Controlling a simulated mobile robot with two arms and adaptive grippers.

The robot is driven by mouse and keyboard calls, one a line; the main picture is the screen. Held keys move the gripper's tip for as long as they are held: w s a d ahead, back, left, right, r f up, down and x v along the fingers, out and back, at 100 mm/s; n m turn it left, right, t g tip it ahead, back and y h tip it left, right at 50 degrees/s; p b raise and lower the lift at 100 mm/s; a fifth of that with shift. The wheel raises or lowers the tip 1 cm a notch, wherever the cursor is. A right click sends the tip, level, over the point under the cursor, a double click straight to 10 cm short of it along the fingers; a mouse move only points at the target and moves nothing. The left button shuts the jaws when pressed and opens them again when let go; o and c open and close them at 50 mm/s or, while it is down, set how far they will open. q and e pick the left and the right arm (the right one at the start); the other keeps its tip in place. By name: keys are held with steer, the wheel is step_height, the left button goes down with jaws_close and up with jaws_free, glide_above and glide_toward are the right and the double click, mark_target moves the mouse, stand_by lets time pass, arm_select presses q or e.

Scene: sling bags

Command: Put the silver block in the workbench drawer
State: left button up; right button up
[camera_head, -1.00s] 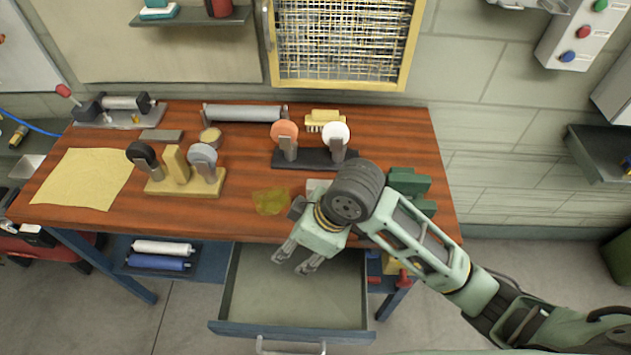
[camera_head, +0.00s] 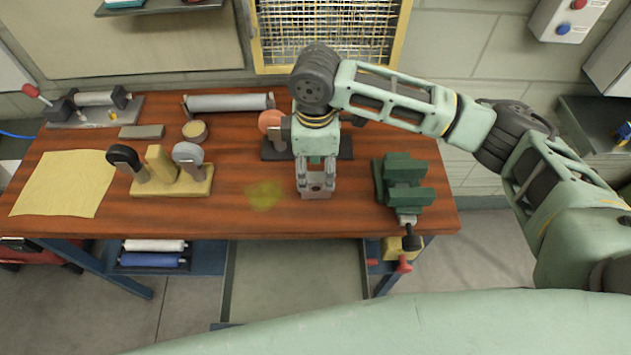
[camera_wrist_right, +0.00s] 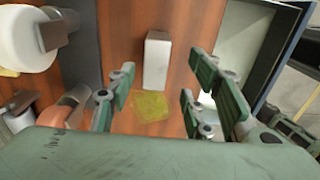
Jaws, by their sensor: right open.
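The silver block (camera_head: 316,187) lies on the wooden workbench top near its front edge, partly hidden by my right gripper in the head view. In the right wrist view the block (camera_wrist_right: 157,61) is a pale upright-looking rectangle, ahead of and between the finger lines. My right gripper (camera_head: 316,186) is open and points down over the block; its spread fingers also show in the wrist view (camera_wrist_right: 158,88). I cannot tell whether they touch it. The workbench drawer (camera_head: 297,275) is pulled open below the front edge, and its inside looks empty. My left gripper is not in view.
A translucent yellow patch (camera_head: 264,195) lies left of the block. A green vise (camera_head: 403,180) stands to the right. A stand with two rollers (camera_head: 158,178) sits further left. An orange round-headed tool (camera_head: 270,121) is behind my gripper.

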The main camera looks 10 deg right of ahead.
mark_target(316, 176)
steer(key=shift+w+d+f+p, duration=0.15)
steer(key=shift+f+p, duration=0.2)
steer(key=shift+f, duration=0.85)
steer(key=shift+w+a+f+p, duration=0.1)
steer(key=shift+f+p, duration=0.2)
steer(key=shift+f, duration=0.85)
jaws_close()
